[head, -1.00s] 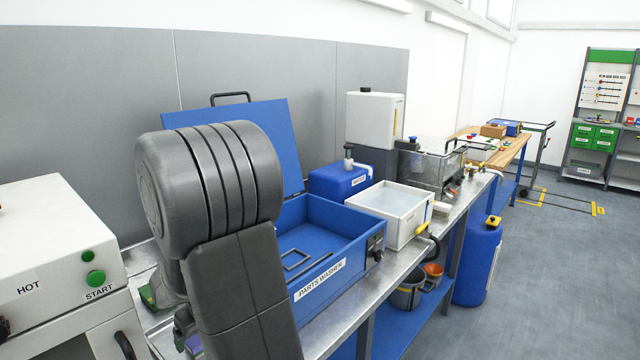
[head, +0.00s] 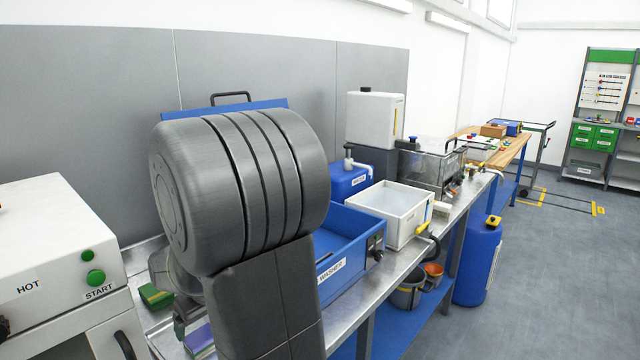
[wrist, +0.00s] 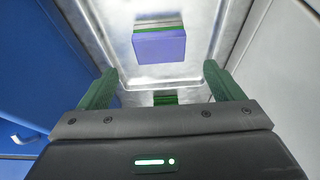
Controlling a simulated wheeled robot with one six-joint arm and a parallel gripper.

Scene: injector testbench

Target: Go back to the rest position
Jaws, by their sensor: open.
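A block with a purple-blue face and a green-and-grey top edge (wrist: 160,45) lies on that surface, beyond the fingertips. A smaller green object (wrist: 165,99) shows between the fingers, lower down and partly hidden by the gripper body. In the head view my arm fills the middle left and hides most of the gripper. A green object (head: 155,295) and a purple one (head: 199,338) lie on the bench beside my arm.
The blue parts washer (head: 350,270) with its raised lid stands right behind my arm. A white bin (head: 390,215) is beyond it. The white HOT/START machine (head: 60,260) stands close at the left.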

